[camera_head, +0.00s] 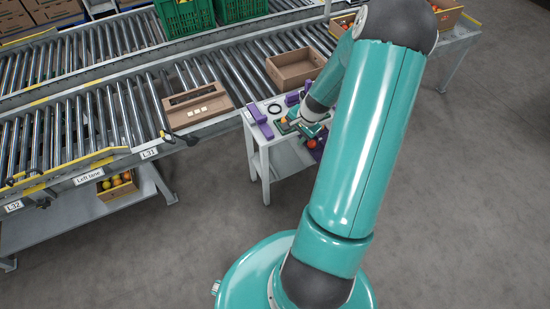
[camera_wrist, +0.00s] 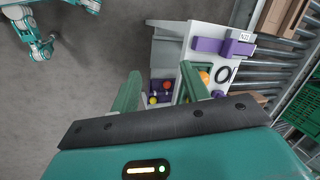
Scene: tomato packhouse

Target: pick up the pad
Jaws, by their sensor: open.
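I cannot single out the pad for sure among the items on the small white table (camera_head: 256,146). The table also shows in the wrist view (camera_wrist: 197,62). Purple blocks (camera_head: 258,114) lie at its left end, and a purple block (camera_wrist: 208,45) shows in the wrist view. A black ring (camera_wrist: 223,74) lies near it. My gripper (camera_head: 303,128) is over the right part of the table. In the wrist view my gripper (camera_wrist: 162,82) has its two green fingers spread apart, with nothing held between them. An orange fruit (camera_wrist: 204,77) shows beside the right finger. The fingers hide part of the table.
A roller conveyor (camera_head: 120,105) runs behind the table. It carries a shallow wooden tray (camera_head: 180,103) and a cardboard box (camera_head: 293,70). A fruit box (camera_head: 117,188) stands on a lower shelf at left. The grey floor in front is clear.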

